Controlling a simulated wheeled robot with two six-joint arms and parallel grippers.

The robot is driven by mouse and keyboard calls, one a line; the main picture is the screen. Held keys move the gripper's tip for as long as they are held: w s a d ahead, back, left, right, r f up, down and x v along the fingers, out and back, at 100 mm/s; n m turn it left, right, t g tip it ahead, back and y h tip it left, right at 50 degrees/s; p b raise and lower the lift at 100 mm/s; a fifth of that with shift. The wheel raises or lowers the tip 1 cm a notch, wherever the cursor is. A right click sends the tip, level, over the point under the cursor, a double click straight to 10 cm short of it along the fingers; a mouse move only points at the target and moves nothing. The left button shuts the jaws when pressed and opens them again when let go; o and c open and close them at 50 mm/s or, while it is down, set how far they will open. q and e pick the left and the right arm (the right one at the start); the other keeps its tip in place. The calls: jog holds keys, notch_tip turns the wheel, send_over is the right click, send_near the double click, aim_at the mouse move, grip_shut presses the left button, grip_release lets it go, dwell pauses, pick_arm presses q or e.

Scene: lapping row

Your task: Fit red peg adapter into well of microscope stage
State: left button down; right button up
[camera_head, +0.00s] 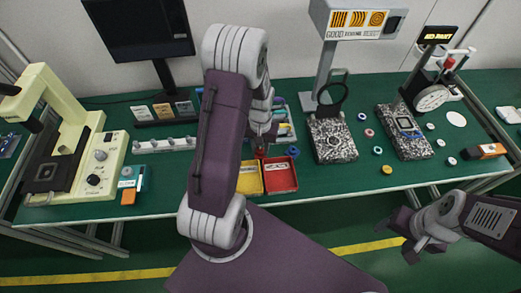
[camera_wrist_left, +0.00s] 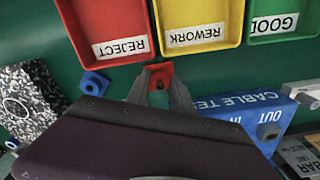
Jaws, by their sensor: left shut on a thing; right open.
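The red peg adapter (camera_wrist_left: 160,70) is held between the fingertips of my left gripper (camera_wrist_left: 160,84) in the left wrist view. In the head view this gripper (camera_head: 261,148) is behind the red and yellow trays, partly hidden by my left arm. The microscope (camera_head: 75,130) is cream and stands at the far left of the bench. Its dark stage (camera_head: 66,180) has a pale-edged well (camera_head: 45,172), well apart from the adapter. My right gripper (camera_head: 420,250) is open and empty, in front of the bench at the right.
A blue adapter (camera_head: 293,152) lies near the red reject tray (camera_head: 281,177). The yellow rework tray (camera_head: 249,180) is beside it. A row of white knobs (camera_head: 165,143) and an orange-and-blue item (camera_head: 131,185) lie between microscope and arm. Speckled granite blocks (camera_head: 333,140) stand right.

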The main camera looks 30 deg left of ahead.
pick_arm(q)
jog(key=shift+w+a+f, duration=0.1)
jog(key=shift+f, duration=0.6)
jog(key=c, duration=1.1)
grip_release()
jog(key=shift+f, duration=0.1)
